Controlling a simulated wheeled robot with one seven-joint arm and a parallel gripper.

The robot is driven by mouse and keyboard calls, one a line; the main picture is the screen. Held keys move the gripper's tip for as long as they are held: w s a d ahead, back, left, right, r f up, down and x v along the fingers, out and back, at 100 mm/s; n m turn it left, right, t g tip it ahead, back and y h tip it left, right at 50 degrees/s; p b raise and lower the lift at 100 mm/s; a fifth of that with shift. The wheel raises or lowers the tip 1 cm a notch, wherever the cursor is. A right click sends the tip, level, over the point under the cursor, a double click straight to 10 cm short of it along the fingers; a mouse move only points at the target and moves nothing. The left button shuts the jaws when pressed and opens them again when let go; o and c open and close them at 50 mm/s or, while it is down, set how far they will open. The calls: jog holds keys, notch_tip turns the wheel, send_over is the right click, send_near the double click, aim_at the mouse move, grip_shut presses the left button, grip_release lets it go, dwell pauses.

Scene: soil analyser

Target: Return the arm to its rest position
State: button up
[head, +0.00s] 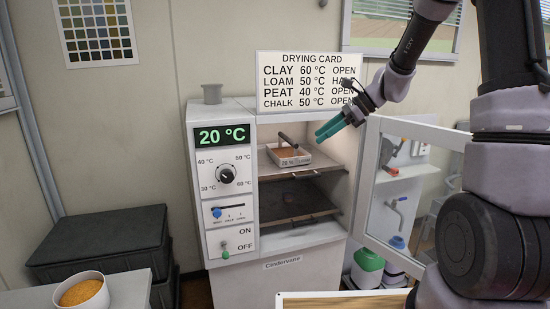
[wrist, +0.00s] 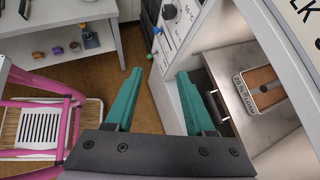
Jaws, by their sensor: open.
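My gripper (head: 325,130) has teal fingers and hangs in front of the upper right of the drying oven's opening, pointing down and left. In the wrist view my gripper (wrist: 160,72) is open, with nothing between the fingers. The arm reaches in from the right, its wrist partly covering the drying card. A small labelled tray (head: 292,161) with brown contents and a dark handle sits on the oven's upper shelf, apart from the fingers. The tray also shows at right in the wrist view (wrist: 243,96).
The oven (head: 227,118) reads 20 °C; its glass door (head: 411,190) stands open at right, near my arm. A drying card (head: 310,60) stands on top. A bowl (head: 82,292) is on a table at lower left.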

jog(key=s+d+r+n+t+h, duration=0.1)
jog(key=s+d+r+n+h, duration=0.1)
jog(key=s, duration=0.6)
jog(key=s+d+r+n+t+h, duration=0.2)
jog(key=s+d+r+n+h, duration=0.1)
jog(key=s+d+r+n, duration=0.2)
jog(key=s+d+r+n+t+h, duration=0.2)
jog(key=s+r+n, duration=0.3)
jog(key=s, duration=0.6)
jog(key=d+n, duration=0.1)
jog(key=n, duration=0.1)
jog(key=shift+d+r+n+h, duration=0.15)
jog(key=shift+r+n+h, duration=0.15)
jog(key=shift+r+h, duration=0.1)
jog(key=shift+d, duration=0.1)
